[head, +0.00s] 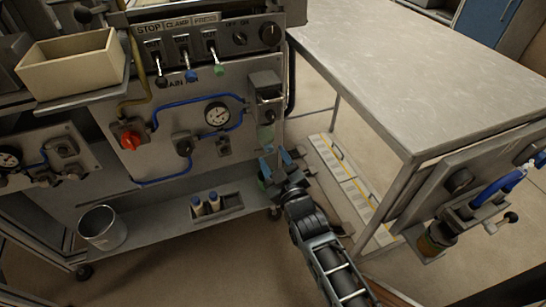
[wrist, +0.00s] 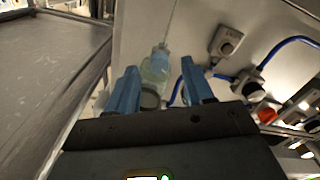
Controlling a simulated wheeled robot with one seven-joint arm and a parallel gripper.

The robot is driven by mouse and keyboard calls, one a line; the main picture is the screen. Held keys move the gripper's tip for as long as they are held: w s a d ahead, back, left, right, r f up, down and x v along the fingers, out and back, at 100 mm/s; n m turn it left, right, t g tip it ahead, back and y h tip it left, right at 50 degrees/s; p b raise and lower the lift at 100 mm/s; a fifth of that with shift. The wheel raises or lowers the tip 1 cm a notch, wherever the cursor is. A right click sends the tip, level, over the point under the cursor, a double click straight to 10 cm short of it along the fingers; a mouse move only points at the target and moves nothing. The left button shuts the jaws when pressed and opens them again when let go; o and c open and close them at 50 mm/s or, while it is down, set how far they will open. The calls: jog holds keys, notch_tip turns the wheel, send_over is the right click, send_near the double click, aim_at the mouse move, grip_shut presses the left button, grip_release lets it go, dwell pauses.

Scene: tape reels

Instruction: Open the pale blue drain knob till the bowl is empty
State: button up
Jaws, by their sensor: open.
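The clear, pale green bowl (head: 265,135) hangs under a grey unit (head: 265,85) on the right side of the panel. In the wrist view the bowl (wrist: 153,72) shows beyond and between my fingers, with the pale blue drain knob (wrist: 161,53) at its end and a thin line running from it. My gripper (head: 274,161) is open just below the bowl in the head view; its blue fingers also show in the wrist view (wrist: 160,88). Nothing is visibly held. In the head view my fingers partly cover the knob area. The liquid level cannot be made out.
A red knob (head: 130,139), a gauge (head: 217,114) and blue tubing are on the panel to the left. A grey table (head: 420,75) stands to the right.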

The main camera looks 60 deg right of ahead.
jog(key=shift+w+d, duration=0.35)
jog(key=shift+w, duration=0.15)
grip_shut()
